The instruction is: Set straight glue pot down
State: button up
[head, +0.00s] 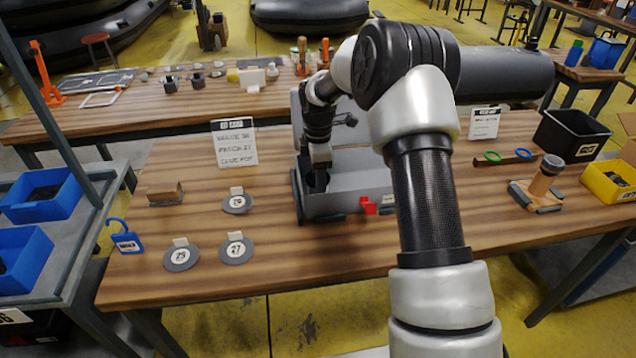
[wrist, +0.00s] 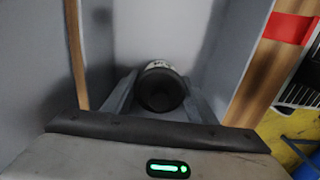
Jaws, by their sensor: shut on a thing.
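My gripper (head: 318,185) reaches down into a grey open-topped box (head: 350,203) on the near wooden table. In the wrist view my gripper (wrist: 163,100) has its two fingers on either side of a dark, round-ended pot (wrist: 161,90) with a pale label band, which looks like the glue pot. The fingers are shut on it. Grey walls rise around it in that view. I cannot tell whether its base touches the box floor. In the head view the pot is mostly hidden by the gripper and shadow.
Round grey patches (head: 236,249) and a wooden block (head: 165,193) lie to the left. A black bin (head: 570,134) stands at right.

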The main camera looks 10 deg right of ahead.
jog(key=shift+f, duration=0.15)
jog(key=o, duration=1.2)
jog(key=shift+c, duration=0.2)
